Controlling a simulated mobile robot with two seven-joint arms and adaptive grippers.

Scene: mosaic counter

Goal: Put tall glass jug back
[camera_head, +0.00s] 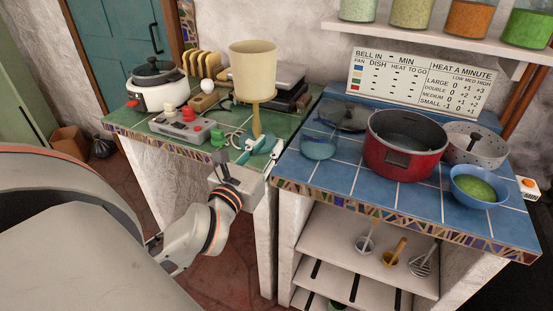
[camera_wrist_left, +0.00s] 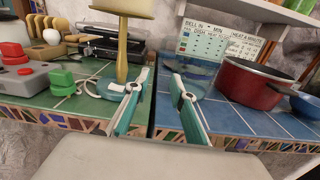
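A clear, bluish glass vessel (camera_head: 318,146), which looks like the jug, stands at the left end of the blue tiled counter (camera_head: 345,178). Its see-through outline is faint, and I cannot make out its full height. My left gripper (camera_head: 266,146) is to the left of the glass, near the gap between the two counters. In the left wrist view the two teal fingers of the left gripper (camera_wrist_left: 159,88) stand apart with nothing seen between them. The glass shows only faintly behind the right finger there. My right gripper is in neither view.
A red pot (camera_head: 400,155), a colander (camera_head: 488,152) and a blue bowl (camera_head: 466,185) stand right of the glass. The green counter holds a beige lamp-like stand (camera_head: 253,75), a control box (camera_head: 180,125) and a white cooker (camera_head: 158,95). Shelves below hold utensils.

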